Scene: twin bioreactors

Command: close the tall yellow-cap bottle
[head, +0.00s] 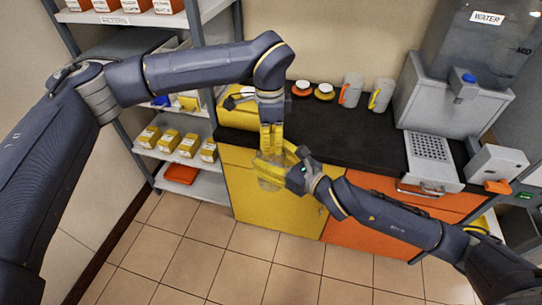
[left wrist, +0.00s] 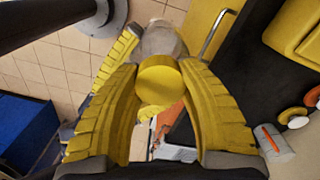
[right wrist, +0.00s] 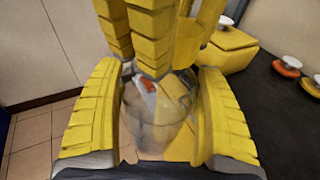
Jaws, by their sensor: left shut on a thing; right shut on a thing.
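The tall clear bottle (head: 268,182) is held in the air in front of the yellow cabinet. It also shows in the right wrist view (right wrist: 155,120), where my right gripper (right wrist: 160,110) is shut around its body. My left gripper (head: 271,142) points down from above at the bottle's top. In the left wrist view it is shut on the round yellow cap (left wrist: 160,86), with the clear bottle (left wrist: 160,40) just beyond it. The left fingers hide the bottle's mouth, so I cannot tell whether the cap is seated on it.
A water dispenser (head: 455,95) stands at right. Shelves with yellow boxes (head: 168,139) stand at left.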

